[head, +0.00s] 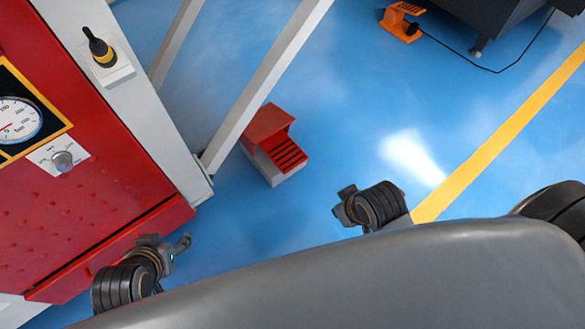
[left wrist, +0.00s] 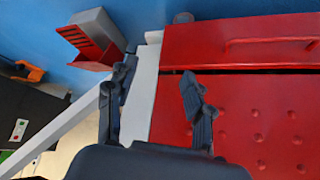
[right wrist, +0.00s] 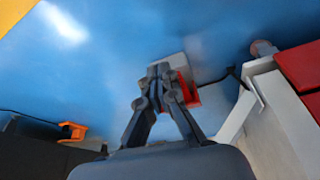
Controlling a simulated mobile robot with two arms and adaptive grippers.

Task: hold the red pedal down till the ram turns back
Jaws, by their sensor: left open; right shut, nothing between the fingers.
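The red pedal (head: 270,125) has a red hood and a ribbed red tread on a grey base. It stands on the blue floor beside the machine's pale leg. It also shows at upper left in the left wrist view (left wrist: 95,35). In the right wrist view it (right wrist: 191,90) is partly hidden behind the fingers. My left gripper (head: 168,248) is open and empty, low in front of the red machine panel, apart from the pedal. My right gripper (head: 343,206) is shut and empty, right of the pedal in the head view. I cannot make out the ram.
The red machine (head: 90,210) carries a gauge (head: 17,120), a knob (head: 63,161) and a black lever (head: 100,48). A pale slanted brace (head: 265,85) rises beside the pedal. An orange pedal (head: 400,22) with a cable lies farther off. The floor between my right gripper and the red pedal looks clear.

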